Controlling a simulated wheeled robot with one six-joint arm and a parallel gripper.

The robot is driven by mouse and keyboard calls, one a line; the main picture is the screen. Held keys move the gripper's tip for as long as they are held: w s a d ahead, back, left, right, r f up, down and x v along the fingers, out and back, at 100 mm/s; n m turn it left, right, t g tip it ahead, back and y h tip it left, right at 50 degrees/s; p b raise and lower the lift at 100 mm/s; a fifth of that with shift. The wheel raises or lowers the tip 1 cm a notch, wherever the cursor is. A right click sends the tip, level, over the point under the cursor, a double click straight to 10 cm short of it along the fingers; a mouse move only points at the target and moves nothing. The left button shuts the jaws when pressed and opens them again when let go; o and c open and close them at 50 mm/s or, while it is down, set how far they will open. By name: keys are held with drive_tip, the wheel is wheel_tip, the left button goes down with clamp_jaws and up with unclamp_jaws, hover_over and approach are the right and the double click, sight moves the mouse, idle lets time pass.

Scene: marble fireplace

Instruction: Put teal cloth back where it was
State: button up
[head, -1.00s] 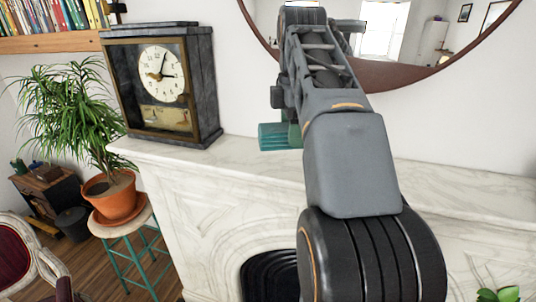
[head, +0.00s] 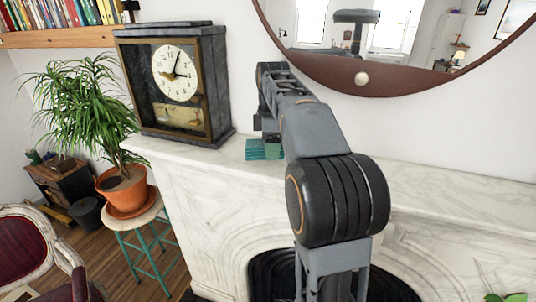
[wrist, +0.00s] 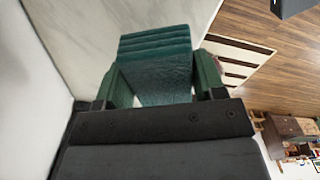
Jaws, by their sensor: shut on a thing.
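The teal cloth (head: 263,150) shows as a folded, layered block at the marble mantel (head: 300,172), just right of the clock. My arm hides part of it in the head view. In the wrist view the cloth (wrist: 155,72) sits between the two dark green fingers of my gripper (wrist: 158,80), which is shut on it. The layered edge of the cloth points away from the wrist. I cannot tell whether its underside touches the mantel.
A dark stone clock (head: 180,85) stands on the mantel at left. A round mirror (head: 362,80) hangs above, behind my arm. The mantel is clear to the right. A potted plant (head: 120,190) stands on a stool (head: 150,232) at the lower left.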

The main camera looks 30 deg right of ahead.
drive_tip(key=shift+w+f+p, duration=0.15)
drive_tip(key=shift+f, duration=0.75)
drive_tip(key=shift+w+f+p, duration=0.1)
drive_tip(key=shift+f+p, duration=0.05)
drive_tip(key=shift+f, duration=0.75)
drive_tip(key=o, duration=0.9)
drive_tip(key=shift+f, duration=0.1)
drive_tip(key=shift+c, duration=0.2)
wheel_tip(320, 180, up, 12)
drive_tip(key=shift+r+p, duration=0.1)
drive_tip(key=shift+p, duration=0.2)
drive_tip(key=s+a+f+m+t, duration=0.2)
drive_tip(key=s+a+f+m, duration=0.3)
drive_tip(key=s+f, duration=0.3)
drive_tip(key=s+a+f+m+t, duration=0.3)
drive_tip(key=s+a+f+m, duration=0.3)
drive_tip(key=f, duration=0.5)
drive_tip(key=shift+s+a+m, duration=0.3)
drive_tip(key=shift+s+m, duration=0.55)
drive_tip(key=shift+m, duration=0.25)
drive_tip(key=shift+f, duration=0.15)
